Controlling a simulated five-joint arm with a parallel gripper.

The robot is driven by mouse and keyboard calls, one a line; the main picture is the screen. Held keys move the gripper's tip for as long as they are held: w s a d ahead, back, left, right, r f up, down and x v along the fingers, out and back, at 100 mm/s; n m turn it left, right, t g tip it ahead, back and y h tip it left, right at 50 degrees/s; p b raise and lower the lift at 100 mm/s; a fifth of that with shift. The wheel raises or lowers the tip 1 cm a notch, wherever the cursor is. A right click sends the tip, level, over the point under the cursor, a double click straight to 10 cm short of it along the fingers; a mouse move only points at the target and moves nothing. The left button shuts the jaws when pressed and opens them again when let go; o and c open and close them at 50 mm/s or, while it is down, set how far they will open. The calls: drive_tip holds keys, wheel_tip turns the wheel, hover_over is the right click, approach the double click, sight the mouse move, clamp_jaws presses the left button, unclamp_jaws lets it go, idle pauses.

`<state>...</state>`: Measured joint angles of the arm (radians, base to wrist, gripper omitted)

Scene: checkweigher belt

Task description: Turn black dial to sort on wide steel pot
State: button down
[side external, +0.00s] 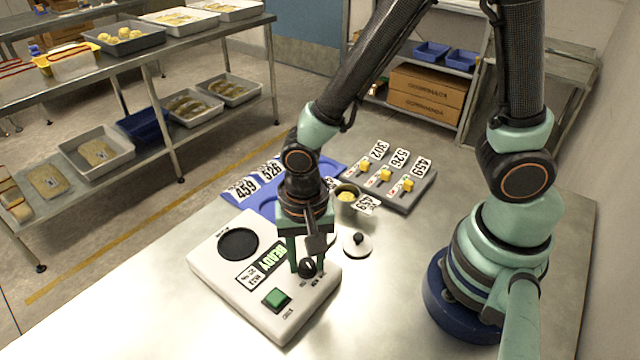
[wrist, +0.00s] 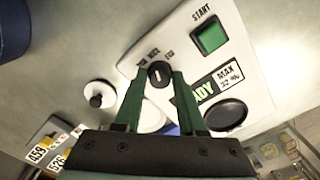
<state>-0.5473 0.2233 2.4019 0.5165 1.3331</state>
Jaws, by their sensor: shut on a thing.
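The black dial (side external: 308,268) sits on the white checkweigher unit (side external: 215,278), near its right corner. In the wrist view the dial (wrist: 158,74) has a pale pointer line aimed roughly at the middle of the small printed labels around it; they are too small to read surely. My gripper (side external: 306,262) points down over the unit, with its green fingers shut on the dial's sides, also in the wrist view (wrist: 156,82). A steel pot (side external: 346,208) with yellow contents stands on the table behind the gripper, partly hidden; I cannot tell whether it is the wide one.
The unit has a green START button (side external: 276,299), a lit READY display (side external: 273,257) and a round black plate (side external: 238,244). A white lid (side external: 357,244) with a black knob lies right of it. A blue numbered tray (side external: 240,198) and a grey lever board (side external: 418,199) stand behind.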

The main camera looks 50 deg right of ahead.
sight(306, 262)
drive_tip(key=c, duration=0.5)
unclamp_jaws()
drive_tip(key=shift+r, duration=0.1)
wheel_tip(306, 262, up, 12)
idle(0.3)
drive_tip(key=w+d+r+n+t, duration=0.2)
drive_tip(key=d+r+n, duration=0.2)
drive_tip(key=d, duration=0.3)
drive_tip(key=w+d+r+n+t, duration=0.1)
drive_tip(key=d+r+n+t, duration=0.2)
drive_tip(key=d, duration=0.5)
drive_tip(key=shift+w+r+n+t, duration=0.35)
drive_tip(key=shift+r+n, duration=0.3)
drive_tip(key=shift+n, duration=0.35)
